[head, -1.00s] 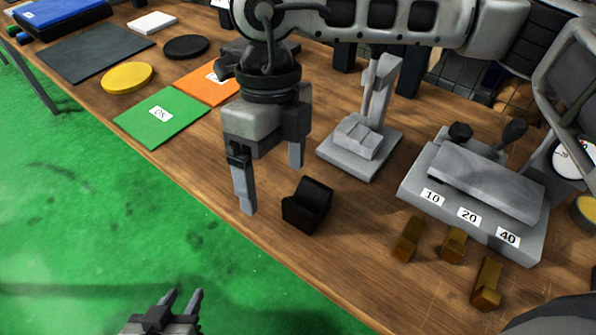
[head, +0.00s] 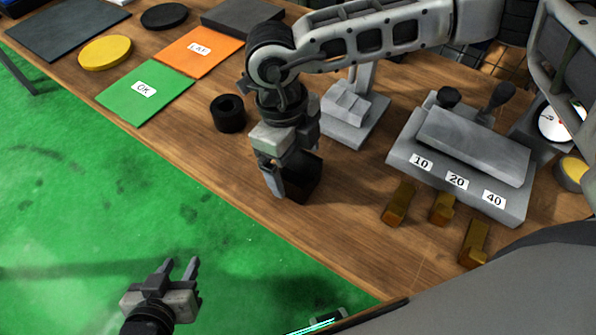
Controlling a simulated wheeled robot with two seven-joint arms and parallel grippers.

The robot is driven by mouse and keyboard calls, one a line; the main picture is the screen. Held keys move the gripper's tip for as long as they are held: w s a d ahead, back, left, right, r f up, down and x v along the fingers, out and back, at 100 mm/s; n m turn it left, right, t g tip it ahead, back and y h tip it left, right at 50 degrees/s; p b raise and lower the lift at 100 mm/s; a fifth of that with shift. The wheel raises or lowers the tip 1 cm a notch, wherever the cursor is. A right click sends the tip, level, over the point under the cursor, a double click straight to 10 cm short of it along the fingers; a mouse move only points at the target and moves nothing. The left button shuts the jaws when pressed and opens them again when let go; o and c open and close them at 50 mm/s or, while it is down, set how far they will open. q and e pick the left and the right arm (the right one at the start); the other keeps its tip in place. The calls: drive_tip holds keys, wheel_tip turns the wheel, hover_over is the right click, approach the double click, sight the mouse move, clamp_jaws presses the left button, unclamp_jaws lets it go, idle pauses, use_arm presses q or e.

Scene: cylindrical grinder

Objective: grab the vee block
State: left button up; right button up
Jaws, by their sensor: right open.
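The vee block, a small black block with a notched top (head: 305,180), stands on the wooden bench near its front edge. My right gripper (head: 293,172) points down over it, jaws open. One finger is at the block's left side; the other is largely hidden, so I cannot tell whether either touches. My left gripper (head: 181,268) is over the green floor in front of the bench, fingers apart and empty.
A black ring (head: 228,114) stands left of the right gripper. A grey stand (head: 352,122) is behind it. A grey holder marked 10, 20, 40 (head: 460,165) and brass pieces (head: 441,208) lie right. Green OK (head: 146,92) and orange (head: 201,52) mats lie left.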

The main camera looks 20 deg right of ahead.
sight(299, 174)
drive_tip(key=f, duration=0.4)
drive_tip(key=shift+s+d+f+p, duration=0.15)
drive_tip(key=shift+d+p, duration=0.15)
drive_tip(key=shift+d, duration=0.05)
drive_tip(key=c, duration=1.7)
clamp_jaws()
drive_tip(key=shift+r, duration=0.2)
